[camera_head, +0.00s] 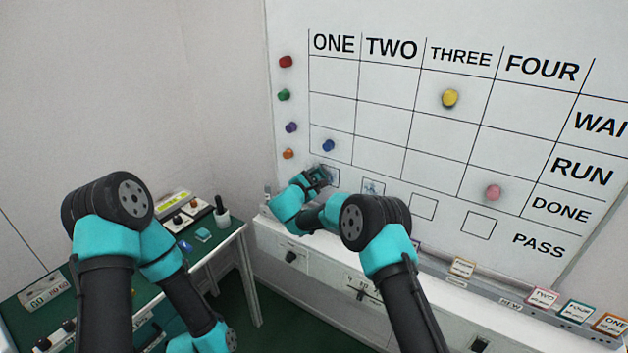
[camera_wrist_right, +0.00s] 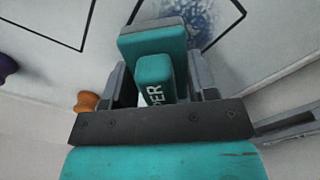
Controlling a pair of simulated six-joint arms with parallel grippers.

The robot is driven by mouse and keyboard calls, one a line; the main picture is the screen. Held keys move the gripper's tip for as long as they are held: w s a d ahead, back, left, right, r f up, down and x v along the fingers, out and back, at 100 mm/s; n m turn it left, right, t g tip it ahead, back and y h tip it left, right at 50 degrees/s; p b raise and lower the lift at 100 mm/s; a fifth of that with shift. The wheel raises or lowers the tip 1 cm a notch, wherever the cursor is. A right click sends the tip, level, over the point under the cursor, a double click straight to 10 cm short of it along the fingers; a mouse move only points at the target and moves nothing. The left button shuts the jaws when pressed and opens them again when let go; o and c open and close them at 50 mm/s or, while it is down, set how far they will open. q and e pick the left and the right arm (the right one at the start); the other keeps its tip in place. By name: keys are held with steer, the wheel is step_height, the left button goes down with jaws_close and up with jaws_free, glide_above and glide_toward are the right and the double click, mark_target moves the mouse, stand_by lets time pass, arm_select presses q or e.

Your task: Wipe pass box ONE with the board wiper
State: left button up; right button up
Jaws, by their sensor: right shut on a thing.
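My right gripper (camera_head: 317,176) is at the lower left of the board and shut on the teal board wiper. In the right wrist view the wiper (camera_wrist_right: 158,44) sits between the fingers of my right gripper (camera_wrist_right: 162,85), with the letters "PER" showing on it. Pass box ONE (camera_head: 334,178) is partly hidden by the gripper in the head view. In the right wrist view blue scribble (camera_wrist_right: 203,17) shows inside a box just beyond the wiper, whose end overlaps the box's edge; contact with the board is unclear. My left gripper is out of view.
The whiteboard (camera_head: 400,125) bears coloured magnets; a blue magnet (camera_head: 328,145) and an orange magnet (camera_head: 288,153) are close to my right gripper. Pass box two (camera_head: 373,187) holds blue marks. A ledge with cards (camera_head: 542,299) runs below. A green bench (camera_head: 230,232) stands left.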

mark_target(338, 179)
steer(key=shift+w+d, duration=0.3)
steer(key=shift+w, duration=0.15)
stand_by(0.3)
steer(key=shift+d, duration=0.1)
steer(key=shift+s+d, duration=0.55)
steer(key=shift+d, duration=0.2)
steer(key=shift+s+d, duration=0.55)
steer(key=shift+d, duration=0.15)
steer(key=shift+d, duration=0.1)
steer(key=shift+s+d, duration=0.45)
steer(key=shift+d, duration=0.35)
steer(key=shift+s+d, duration=0.4)
steer(key=shift+d, duration=0.4)
steer(key=shift+s, duration=0.1)
steer(key=shift+a, duration=0.1)
steer(key=shift+w+a+r, duration=0.1)
steer(key=shift+w+a, duration=1.05)
steer(key=shift+a, duration=0.3)
steer(key=shift+c, duration=0.3)
